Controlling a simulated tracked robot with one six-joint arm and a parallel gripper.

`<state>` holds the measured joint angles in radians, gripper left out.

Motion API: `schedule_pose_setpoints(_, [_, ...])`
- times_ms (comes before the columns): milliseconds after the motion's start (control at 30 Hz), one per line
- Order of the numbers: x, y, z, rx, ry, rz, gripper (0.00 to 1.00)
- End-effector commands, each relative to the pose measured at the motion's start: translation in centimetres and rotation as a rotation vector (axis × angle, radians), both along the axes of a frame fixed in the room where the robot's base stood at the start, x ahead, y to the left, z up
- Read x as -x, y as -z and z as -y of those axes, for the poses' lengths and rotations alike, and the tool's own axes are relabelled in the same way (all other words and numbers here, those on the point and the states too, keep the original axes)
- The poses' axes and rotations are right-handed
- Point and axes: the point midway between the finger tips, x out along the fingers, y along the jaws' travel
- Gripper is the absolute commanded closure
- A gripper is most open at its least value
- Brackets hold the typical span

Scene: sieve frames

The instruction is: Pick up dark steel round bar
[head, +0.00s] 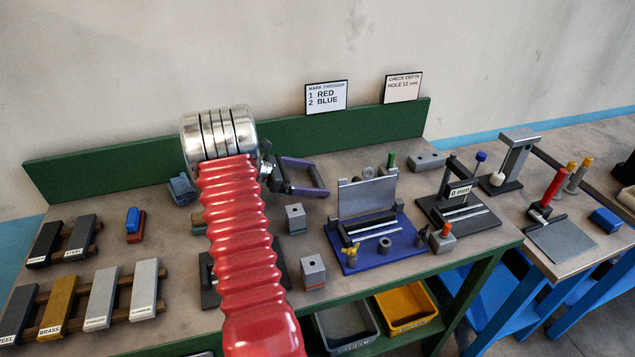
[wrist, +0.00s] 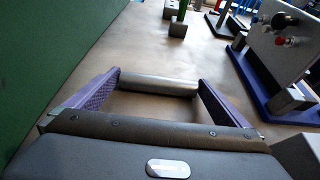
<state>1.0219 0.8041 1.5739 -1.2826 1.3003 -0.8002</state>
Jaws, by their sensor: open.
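A dark grey round bar (wrist: 158,85) lies crosswise between the two purple fingers of my gripper (wrist: 158,88) in the wrist view. Its ends come close to the inner faces of the fingertips; I cannot tell whether they touch. The bar also shows at the fingertips in the head view (head: 316,177), small and partly hidden by the fingers. My gripper (head: 308,177) is open, low over the back of the bench, in front of the green back board. Bare bench top shows between the bar and the gripper's palm.
The green back board (head: 130,165) runs close behind my gripper. A blue fixture with a grey plate (head: 367,198) stands to the right, and grey blocks (head: 295,218) stand in front. Labelled metal bars (head: 102,297) lie on a rack at the left.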

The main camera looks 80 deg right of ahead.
Motion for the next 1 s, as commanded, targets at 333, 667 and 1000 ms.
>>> schedule_pose_setpoints(333, [-0.01,0.00,-0.02,0.000,0.000,0.000,0.00])
schedule_pose_setpoints(667, [-0.01,0.00,-0.03,0.000,0.000,0.000,0.15])
schedule_pose_setpoints(1000, [0.00,0.01,-0.05,0.000,0.001,0.000,0.39])
